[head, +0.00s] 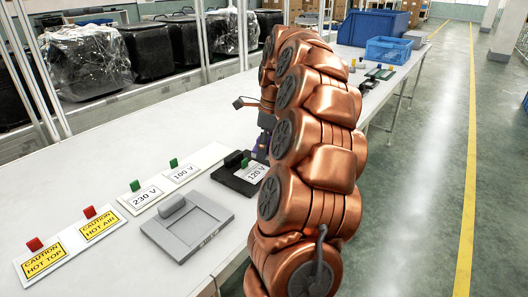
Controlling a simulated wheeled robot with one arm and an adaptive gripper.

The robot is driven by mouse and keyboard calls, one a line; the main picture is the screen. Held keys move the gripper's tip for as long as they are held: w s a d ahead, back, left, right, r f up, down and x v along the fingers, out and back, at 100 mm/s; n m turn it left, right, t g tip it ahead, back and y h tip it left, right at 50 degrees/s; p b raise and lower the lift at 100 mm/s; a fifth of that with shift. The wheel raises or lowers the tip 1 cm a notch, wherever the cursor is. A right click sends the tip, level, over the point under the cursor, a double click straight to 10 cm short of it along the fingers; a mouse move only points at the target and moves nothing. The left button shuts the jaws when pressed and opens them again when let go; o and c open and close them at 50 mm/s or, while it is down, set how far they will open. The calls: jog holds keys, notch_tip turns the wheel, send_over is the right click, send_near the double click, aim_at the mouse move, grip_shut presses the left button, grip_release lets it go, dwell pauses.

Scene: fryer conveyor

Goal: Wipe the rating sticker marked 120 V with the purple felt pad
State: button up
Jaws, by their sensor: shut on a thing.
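The 120 V sticker (257,174) is a white label on a dark plate (229,180), with a green block (245,163) at its upper edge. My gripper (264,137) is mostly hidden behind my copper arm, just beyond this sticker. A small patch of the purple felt pad (261,148) shows below the gripper, which is shut on it. I cannot tell whether the pad touches the sticker or a surface.
White 230 V (146,195) and 100 V (184,173) stickers lie to the left, with green blocks. Two yellow caution stickers (43,261) (100,225) have red blocks. A grey tray (188,228) sits in front. Blue bins (388,50) stand at the far end.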

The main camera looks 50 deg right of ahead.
jog(key=shift+r, duration=0.9)
jog(key=shift+r, duration=0.1)
jog(key=shift+r+p, duration=0.6)
jog(key=shift+r, duration=0.85)
jog(key=shift+a, duration=0.1)
